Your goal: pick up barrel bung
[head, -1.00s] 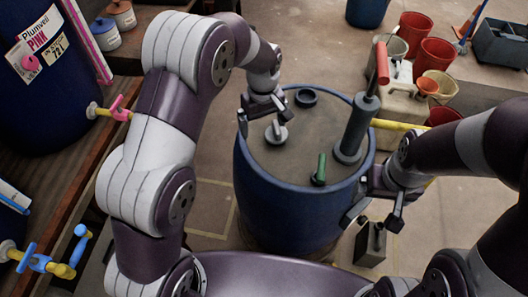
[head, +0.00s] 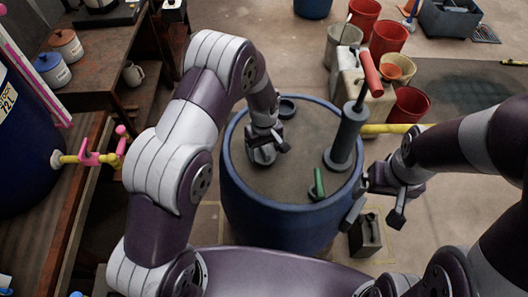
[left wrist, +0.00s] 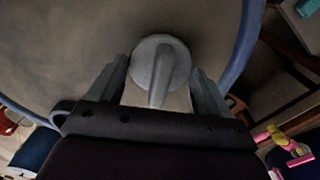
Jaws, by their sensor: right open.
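The barrel bung (head: 261,156), a grey disc with a raised grip, sits on top of the blue barrel (head: 277,219). My left gripper (head: 268,142) is above the barrel top at the bung and partly covers it in the head view. In the left wrist view the bung (left wrist: 160,62) shows between the two spread fingers (left wrist: 159,84), with a gap on each side. My left gripper is open and holds nothing. My right gripper (head: 375,209) is open and empty, beside the barrel's right rim.
A grey hand pump (head: 346,138) with a red handle stands on the barrel top, near a green-handled piece (head: 319,185) and a dark ring (head: 287,108). A dark can (head: 366,236) is on the floor at right. Red buckets (head: 388,38) stand behind. A wooden bench (head: 68,215) is at left.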

